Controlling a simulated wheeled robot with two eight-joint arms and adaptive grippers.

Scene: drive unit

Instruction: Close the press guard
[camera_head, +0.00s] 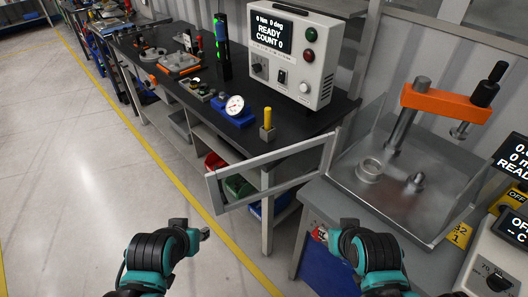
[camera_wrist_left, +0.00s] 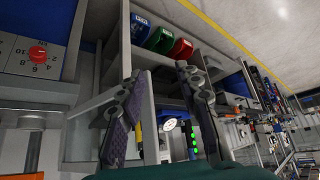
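The press (camera_head: 445,102) with its orange arm stands on a grey bench at the right of the head view. Its guard (camera_head: 262,157), a grey rectangular frame, is swung open, reaching leftward from an upright beside the press into the gap between the benches. My left gripper (camera_head: 194,229) is below and left of the guard's free end, apart from it. In the left wrist view its two fingers (camera_wrist_left: 163,115) are spread and hold nothing; grey bars show behind them, but I cannot tell which belong to the guard. My right gripper (camera_head: 335,234) is by the front of the press bench; its fingers are unclear.
A black-topped bench (camera_head: 235,112) with a controller box (camera_head: 285,55), a dial gauge (camera_head: 235,105) and a yellow-topped post (camera_head: 267,120) runs behind the guard. Coloured bins sit under it. Displays stand at the right edge. The floor at left is clear.

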